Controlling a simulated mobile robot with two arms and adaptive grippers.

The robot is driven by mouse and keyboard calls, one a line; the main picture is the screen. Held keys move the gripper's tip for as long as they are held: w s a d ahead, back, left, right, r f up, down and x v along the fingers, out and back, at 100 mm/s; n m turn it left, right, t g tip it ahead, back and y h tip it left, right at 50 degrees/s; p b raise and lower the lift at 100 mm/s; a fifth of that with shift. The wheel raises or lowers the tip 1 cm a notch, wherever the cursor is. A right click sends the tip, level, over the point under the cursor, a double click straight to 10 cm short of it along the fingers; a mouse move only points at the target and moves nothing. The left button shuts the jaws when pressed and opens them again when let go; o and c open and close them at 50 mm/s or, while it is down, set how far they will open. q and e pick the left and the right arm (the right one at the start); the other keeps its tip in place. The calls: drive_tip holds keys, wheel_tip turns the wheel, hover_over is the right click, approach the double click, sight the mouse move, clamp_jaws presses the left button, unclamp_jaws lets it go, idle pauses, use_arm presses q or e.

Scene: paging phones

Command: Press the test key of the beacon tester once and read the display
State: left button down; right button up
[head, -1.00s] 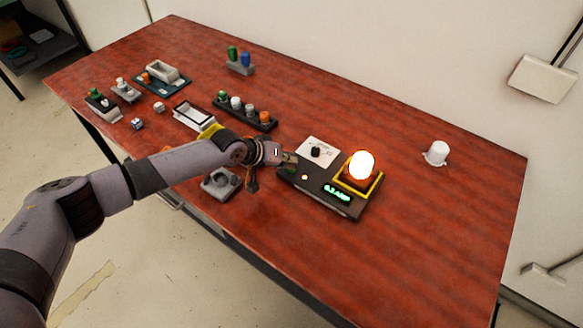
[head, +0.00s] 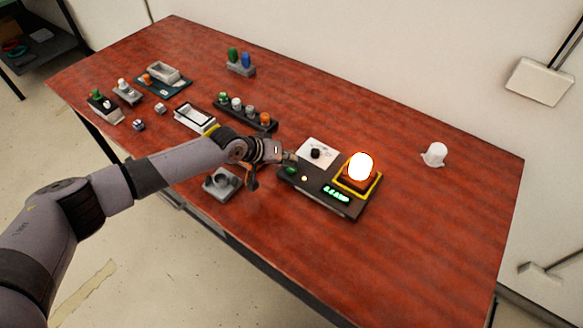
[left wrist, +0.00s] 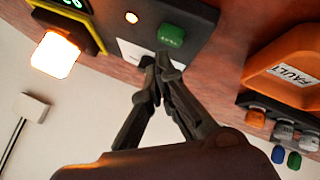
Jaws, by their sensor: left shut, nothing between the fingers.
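The beacon tester (head: 315,198) is a dark box on the red-brown table. A beacon (head: 360,167) glows brightly in its yellow-edged socket. The green test key (head: 291,170) is at the tester's left end; it also shows in the left wrist view (left wrist: 171,36). The display (head: 337,194) has lit green characters, too small to read surely. A small indicator (head: 304,178) glows beside the key. My left gripper (head: 290,157) is shut and empty, its fingertips close by the key; in the left wrist view (left wrist: 163,62) the key is uncovered. Whether they touch it I cannot tell.
A white panel with a black knob (head: 316,153) adjoins the tester. A grey holder (head: 222,183) is below my forearm, and a rack of coloured caps (head: 246,113) is behind it. A white beacon (head: 434,154) stands at right. An orange FAULT bin (left wrist: 285,72) shows in the wrist view.

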sight(290, 168)
use_arm(q)
drive_tip(key=shift+r, duration=0.1)
wheel_tip(290, 168, up, 5)
drive_tip(key=p, duration=0.4)
drive_tip(key=shift+p, duration=0.3)
drive_tip(key=shift+d, duration=0.1)
idle(0.3)
